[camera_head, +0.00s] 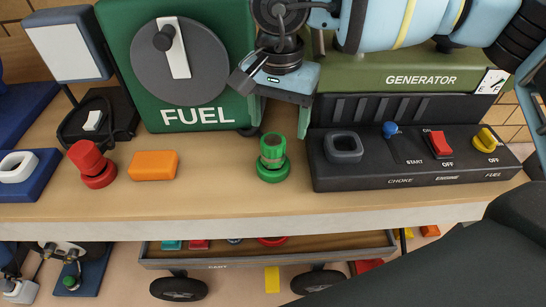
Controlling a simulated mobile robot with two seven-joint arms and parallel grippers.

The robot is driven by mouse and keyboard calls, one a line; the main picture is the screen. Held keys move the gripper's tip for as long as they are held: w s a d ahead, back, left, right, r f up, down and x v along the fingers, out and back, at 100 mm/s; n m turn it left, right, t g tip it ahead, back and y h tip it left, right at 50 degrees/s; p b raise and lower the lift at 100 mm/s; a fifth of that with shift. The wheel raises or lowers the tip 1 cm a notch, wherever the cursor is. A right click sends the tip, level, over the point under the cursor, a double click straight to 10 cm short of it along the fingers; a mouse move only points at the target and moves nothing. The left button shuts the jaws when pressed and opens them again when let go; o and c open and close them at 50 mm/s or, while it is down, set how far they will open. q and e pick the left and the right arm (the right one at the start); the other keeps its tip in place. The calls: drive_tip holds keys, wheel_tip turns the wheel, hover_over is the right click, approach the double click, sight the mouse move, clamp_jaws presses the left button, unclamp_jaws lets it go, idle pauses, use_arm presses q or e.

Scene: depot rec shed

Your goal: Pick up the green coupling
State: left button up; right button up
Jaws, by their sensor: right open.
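The green coupling (272,168) stands upright on the wooden bench, in front of the gap between the fuel unit and the generator. My right gripper (280,122) is open, pointing down, with its fingers spread to either side just above and behind the coupling's top in the picture. It holds nothing, and I cannot tell the exact gap in depth. My left gripper is not in view.
An orange block (154,165) and a red coupling (92,165) stand to the left on the bench (215,188). The green fuel unit (120,60) is behind. A black control panel (360,178) sits close on the right. A cart tray (215,262) is below.

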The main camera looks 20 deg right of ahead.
sight(273, 139)
drive_tip(key=shift+a+f+p, duration=0.15)
drive_tip(key=shift+a+f, duration=0.1)
drive_tip(key=shift+f, duration=0.9)
drive_tip(key=shift+a+f+p, duration=0.15)
drive_tip(key=shift+a+f, duration=0.1)
drive_tip(key=shift+f, duration=1.3)
drive_tip(key=c, duration=1.1)
drive_tip(key=shift+r, duration=5.05)
